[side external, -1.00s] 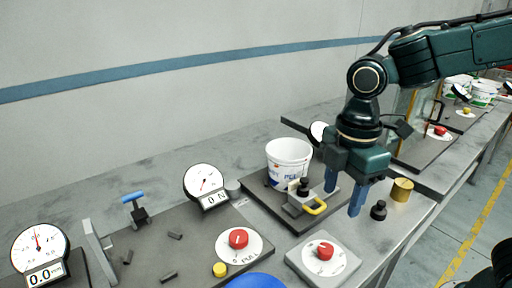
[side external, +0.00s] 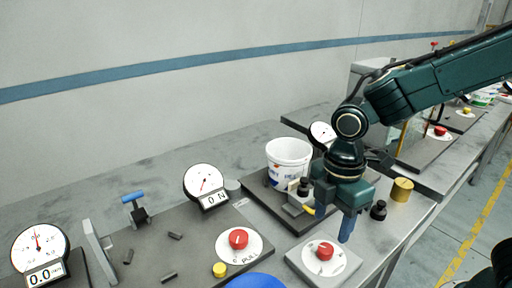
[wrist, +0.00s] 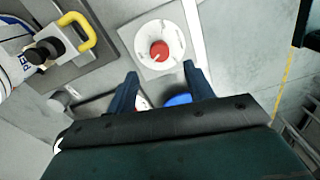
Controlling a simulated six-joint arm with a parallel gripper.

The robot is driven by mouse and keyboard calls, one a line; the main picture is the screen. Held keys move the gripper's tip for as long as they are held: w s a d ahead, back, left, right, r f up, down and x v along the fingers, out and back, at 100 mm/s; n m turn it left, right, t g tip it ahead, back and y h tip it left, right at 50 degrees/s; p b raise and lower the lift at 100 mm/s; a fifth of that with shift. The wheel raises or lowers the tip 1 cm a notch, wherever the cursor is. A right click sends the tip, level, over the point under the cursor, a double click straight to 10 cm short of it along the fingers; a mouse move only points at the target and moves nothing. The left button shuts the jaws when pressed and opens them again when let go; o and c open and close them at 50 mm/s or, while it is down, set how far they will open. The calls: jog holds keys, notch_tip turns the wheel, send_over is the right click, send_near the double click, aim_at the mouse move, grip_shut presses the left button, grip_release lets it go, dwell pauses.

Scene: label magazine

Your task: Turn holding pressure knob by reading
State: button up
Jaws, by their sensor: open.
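A red knob (side external: 324,251) sits on a white round dial on a grey plate at the front. It also shows in the wrist view (wrist: 159,50), just beyond the fingertips, with a pale pointer line. A second red knob (side external: 238,238) sits on a white dial lettered PULL; which knob sets holding pressure I cannot tell. A gauge (side external: 203,180) above a readout of 0 N stands behind it. Another gauge (side external: 40,247) reads 0.0. A third gauge (side external: 321,132) is partly hidden by my arm. My gripper (side external: 334,215) is open and empty, above and behind the front knob, apart from it.
A white tub (side external: 288,160) and a clamp with a yellow handle (wrist: 80,30) stand left of my gripper. A brass cylinder (side external: 402,190) and a black knob (side external: 378,210) are to its right. A blue round object (side external: 256,281) and yellow button (side external: 219,270) lie at front.

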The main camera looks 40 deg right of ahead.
aim_at(326, 248)
jog(key=shift+f, duration=3.95)
jog(key=c, duration=1)
